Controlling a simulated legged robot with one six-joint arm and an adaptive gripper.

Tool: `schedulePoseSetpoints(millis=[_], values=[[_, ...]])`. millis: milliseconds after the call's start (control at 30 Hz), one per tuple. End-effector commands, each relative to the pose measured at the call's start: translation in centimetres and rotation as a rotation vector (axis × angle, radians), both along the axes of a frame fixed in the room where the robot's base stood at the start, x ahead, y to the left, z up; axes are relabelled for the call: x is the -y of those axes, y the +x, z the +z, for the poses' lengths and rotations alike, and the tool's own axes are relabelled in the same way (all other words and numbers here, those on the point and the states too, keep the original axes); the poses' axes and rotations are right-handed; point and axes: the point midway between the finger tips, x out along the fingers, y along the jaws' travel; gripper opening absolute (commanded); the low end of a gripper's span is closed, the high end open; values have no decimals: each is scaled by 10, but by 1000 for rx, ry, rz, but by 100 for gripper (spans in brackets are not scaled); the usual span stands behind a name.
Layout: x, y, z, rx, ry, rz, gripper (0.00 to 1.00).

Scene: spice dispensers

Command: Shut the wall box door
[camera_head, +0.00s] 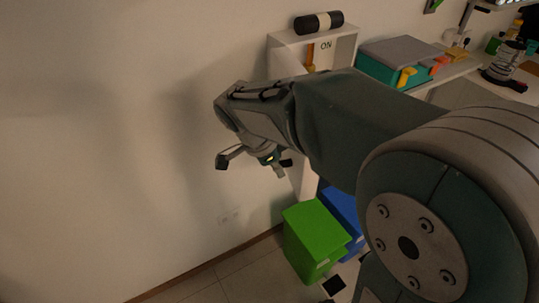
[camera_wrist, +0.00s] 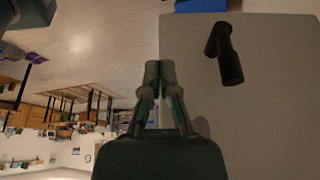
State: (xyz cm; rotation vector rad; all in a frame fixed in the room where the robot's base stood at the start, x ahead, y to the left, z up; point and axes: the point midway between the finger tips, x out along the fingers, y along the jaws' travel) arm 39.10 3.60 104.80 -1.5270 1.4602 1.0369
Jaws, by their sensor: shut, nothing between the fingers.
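The white wall box (camera_head: 347,48) stands open at the upper middle of the head view, with "ON" lettering and an orange lever (camera_head: 310,56) inside. My arm hides its lower part. In the wrist view a flat grey panel (camera_wrist: 265,110), which looks like the box door, fills the right side and carries a dark handle (camera_wrist: 228,58). My gripper (camera_wrist: 158,72) is shut and empty, overlapping the panel's left edge, with the handle to its right. I cannot tell whether it touches the panel.
A black cylinder with a pale band (camera_head: 319,22) lies on top of the box. A green bin (camera_head: 312,238) and a blue bin (camera_head: 342,207) stand on the floor below. A teal case with a grey lid (camera_head: 400,50) sits on the counter at right. The wall at left is bare.

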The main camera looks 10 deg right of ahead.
Motion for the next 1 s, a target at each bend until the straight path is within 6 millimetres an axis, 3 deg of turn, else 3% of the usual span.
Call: schedulePoseSetpoints(millis=[100,233,733,1000], values=[[21,1,3,5,0,-5,0],[33,2,3,5,2,-3,0],[35,2,3,5,0,9,0],[44,0,4,5,3,105,0]])
